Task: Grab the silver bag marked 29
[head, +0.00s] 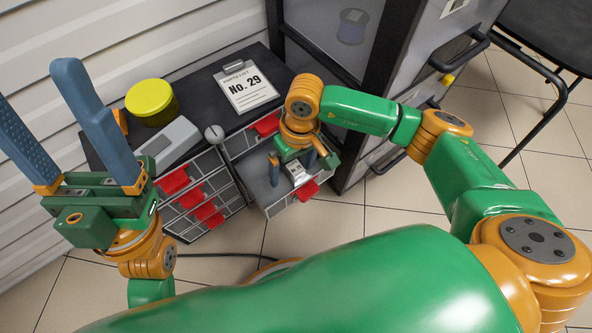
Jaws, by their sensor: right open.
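A small silvery-white item (297,174), which looks like the silver bag, lies in a pulled-out grey drawer (257,187) of the cabinet. Its marking is too small to read, and my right gripper partly hides it. My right gripper (292,170) points down into the drawer. Its blue fingers are apart, one on each side of the item, and I cannot tell whether they touch it. My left gripper (38,85) is raised at the left, open and empty, with its fingers pointing up. A clipboard sheet (248,86) reading "No. 29" rests on the dark cabinet top.
The cabinet top (205,98) also holds a yellow round tin (151,101), a grey device (168,143) and a small grey ball (214,133). Several red drawer handles (207,212) stick out in front. A tall grey cabinet (427,60) stands to the right. Tiled floor (330,222) is open in front.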

